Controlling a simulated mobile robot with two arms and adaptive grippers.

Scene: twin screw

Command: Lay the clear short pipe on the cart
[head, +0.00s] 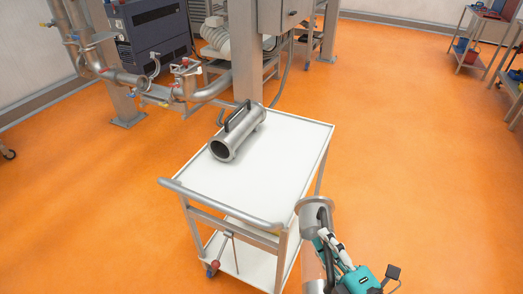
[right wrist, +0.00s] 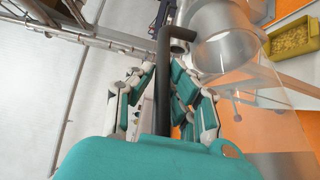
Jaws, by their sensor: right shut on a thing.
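The clear short pipe (head: 314,203) is at the lower right of the head view, beside the cart's front right corner. Its grey metal end flange faces up and its see-through body runs down the picture. My right gripper (head: 332,243) is shut on its dark handle. In the right wrist view the handle (right wrist: 166,80) runs between the teal and white fingers, with the clear body (right wrist: 265,110) to the right. The cart (head: 285,142) has a white top with a raised rim. My left gripper is in neither view.
A metal pipe (head: 238,134) with a black handle lies on the cart's far middle part. The cart top's near and right parts are bare. The cart's push bar (head: 220,204) spans its near side. Steel piping (head: 180,88) and machines stand behind. A yellow bin (right wrist: 292,38) shows in the right wrist view.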

